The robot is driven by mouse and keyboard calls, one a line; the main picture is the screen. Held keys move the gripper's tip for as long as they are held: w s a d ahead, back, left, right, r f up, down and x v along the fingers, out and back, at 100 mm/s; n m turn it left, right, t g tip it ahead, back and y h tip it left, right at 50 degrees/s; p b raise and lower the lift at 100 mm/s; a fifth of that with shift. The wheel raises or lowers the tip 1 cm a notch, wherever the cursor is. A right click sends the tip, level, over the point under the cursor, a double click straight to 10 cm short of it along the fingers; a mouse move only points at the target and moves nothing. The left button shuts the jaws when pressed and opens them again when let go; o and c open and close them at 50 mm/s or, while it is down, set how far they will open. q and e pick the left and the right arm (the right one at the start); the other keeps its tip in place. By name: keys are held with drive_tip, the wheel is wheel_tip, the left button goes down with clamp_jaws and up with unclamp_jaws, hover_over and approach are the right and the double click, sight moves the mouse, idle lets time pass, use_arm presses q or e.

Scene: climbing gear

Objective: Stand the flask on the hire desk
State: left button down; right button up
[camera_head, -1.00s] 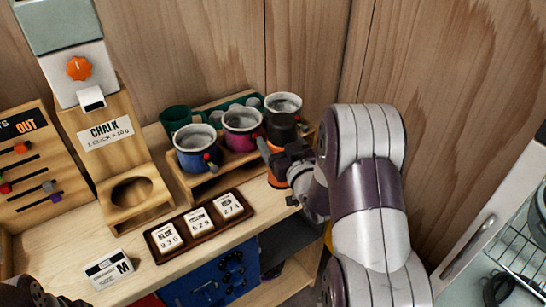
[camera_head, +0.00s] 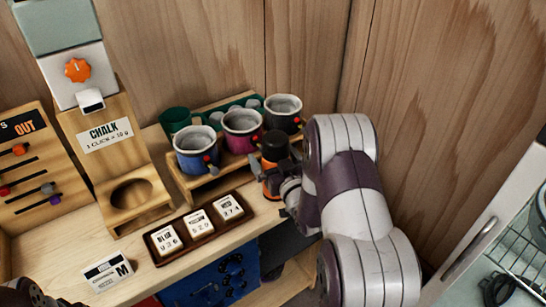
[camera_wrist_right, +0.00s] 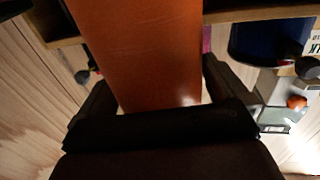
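The flask (camera_head: 271,183) is orange with a black top. It looks upright over the right end of the wooden hire desk (camera_head: 216,248), just in front of the mug rack. I cannot tell whether its base touches the desk. My right gripper (camera_head: 271,178) is shut around the flask's body. In the right wrist view the orange flask (camera_wrist_right: 150,50) fills the space between the two dark fingers. A dark part of my left gripper (camera_head: 30,293) shows at the bottom left corner; its fingers cannot be made out clearly.
A blue mug (camera_head: 194,160), a magenta mug (camera_head: 240,145) and a dark grey mug (camera_head: 282,122) stand on the wooden rack (camera_head: 207,180). A chalk stand (camera_head: 110,150) is left.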

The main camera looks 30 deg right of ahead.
drive_tip(key=s+a+b, duration=0.1)
drive_tip(key=s, duration=1)
drive_tip(key=w+a+f+n+g+y, duration=0.1)
drive_tip(key=w+a+f+g, duration=0.1)
drive_tip(key=a+f+g, duration=0.4)
drive_tip(key=s+a+r+g+y, duration=0.1)
drive_tip(key=s+a+g, duration=0.6)
drive_tip(key=s+g, duration=0.3)
drive_tip(key=shift+s+a+n, duration=0.25)
drive_tip(key=shift+s+n, duration=0.05)
drive_tip(key=shift+s, duration=0.5)
